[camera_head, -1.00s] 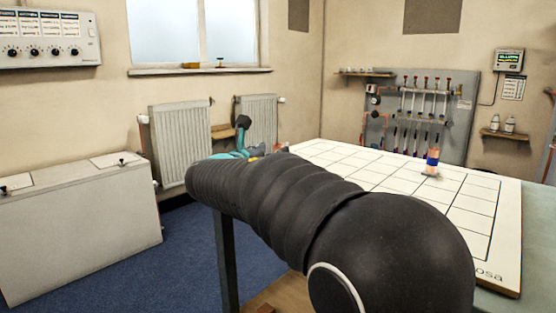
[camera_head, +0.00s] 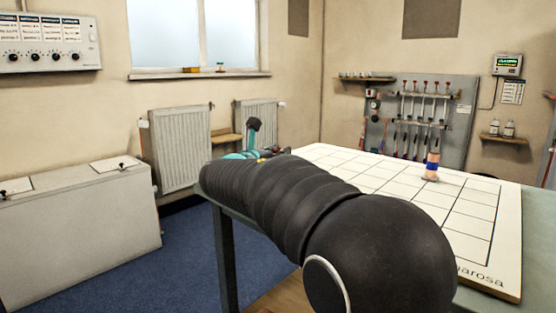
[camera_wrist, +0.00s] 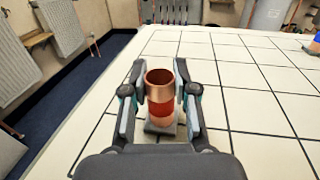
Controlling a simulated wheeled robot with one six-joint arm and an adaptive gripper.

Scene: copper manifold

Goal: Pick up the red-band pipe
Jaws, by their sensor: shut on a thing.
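The red-band pipe (camera_wrist: 159,88) is a short upright copper tube with a red band round its lower part, seen in the wrist view. It stands between the fingers of my gripper (camera_wrist: 159,90), which is shut on it with one finger at each side. A small dark block or base (camera_wrist: 160,130) shows just in front of the pipe's foot. I cannot tell whether the pipe touches the board under it. In the head view my arm hides the pipe and most of the gripper.
A white gridded board (camera_head: 400,195) covers the table. A blue-band copper pipe (camera_head: 431,167) stands on it, also at the right edge of the wrist view (camera_wrist: 315,45). Radiators (camera_head: 180,148) line the wall. A rack of valves (camera_head: 420,120) stands behind. Much of the board is bare.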

